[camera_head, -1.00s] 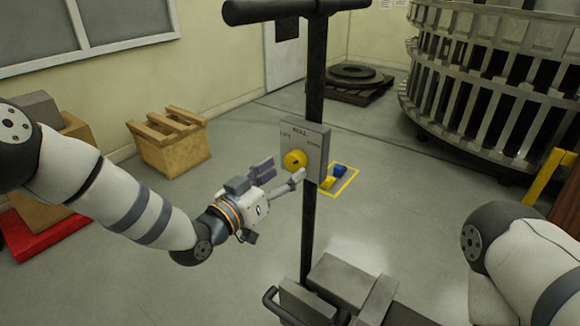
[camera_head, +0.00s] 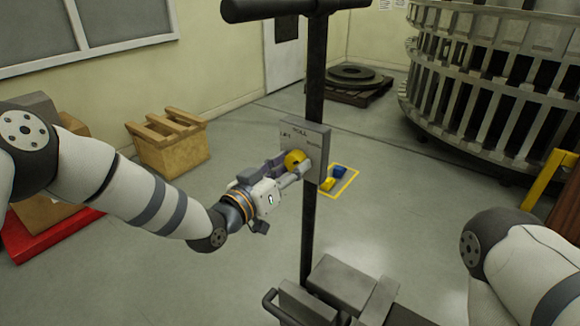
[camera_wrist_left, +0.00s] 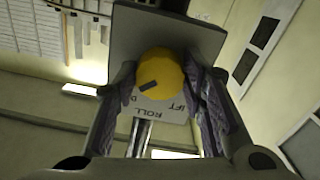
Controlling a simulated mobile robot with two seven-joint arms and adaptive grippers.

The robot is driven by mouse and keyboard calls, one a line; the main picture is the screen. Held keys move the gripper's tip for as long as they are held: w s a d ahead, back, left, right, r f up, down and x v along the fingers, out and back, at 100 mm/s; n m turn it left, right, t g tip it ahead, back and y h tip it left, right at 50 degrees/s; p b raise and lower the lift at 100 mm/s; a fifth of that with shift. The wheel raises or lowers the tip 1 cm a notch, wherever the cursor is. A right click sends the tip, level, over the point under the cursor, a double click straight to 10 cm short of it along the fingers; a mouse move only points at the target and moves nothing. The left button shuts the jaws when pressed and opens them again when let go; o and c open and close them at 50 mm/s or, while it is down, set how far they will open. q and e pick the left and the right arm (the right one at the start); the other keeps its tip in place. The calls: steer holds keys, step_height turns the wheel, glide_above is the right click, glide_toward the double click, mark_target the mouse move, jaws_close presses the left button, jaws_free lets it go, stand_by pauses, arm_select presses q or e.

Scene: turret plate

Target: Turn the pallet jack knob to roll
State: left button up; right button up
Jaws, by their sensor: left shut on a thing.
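The yellow knob (camera_head: 294,158) sits on the grey control plate (camera_head: 316,142) fixed to the pallet jack's dark post (camera_head: 315,75). The plate carries LIFT at left, ROLL at top and a third label at right, too small to read surely. My left gripper (camera_head: 291,167) is at the knob, shut on it, with one finger on each side. In the left wrist view the knob (camera_wrist_left: 160,72) lies between both fingers, and its dark pointer mark shows on its face. My right arm shows at the right edge; its gripper is out of view.
The pallet jack's black handlebar (camera_head: 290,8) tops the post, and its grey body (camera_head: 342,284) is below. A yellow-outlined floor square (camera_head: 350,188) holds a blue and a yellow item. A wooden crate (camera_head: 168,148) stands at left. A large slatted metal ring (camera_head: 490,80) stands at right.

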arm_select(q)
steer(key=n+b, duration=0.1)
steer(key=n, duration=0.3)
steer(key=shift+f, duration=0.15)
steer(key=n+b, duration=0.1)
steer(key=n, duration=0.4)
steer(key=shift+s+n, duration=0.1)
steer(key=shift+n, duration=0.2)
arm_select(e)
steer(key=s+f, duration=0.2)
steer(key=shift+s+f+g, duration=0.15)
steer(key=shift+f+g, duration=0.2)
steer(key=shift+g, duration=0.05)
arm_select(q)
steer(key=o, duration=1.2)
steer(key=shift+c, duration=0.2)
steer(key=shift+s, duration=0.1)
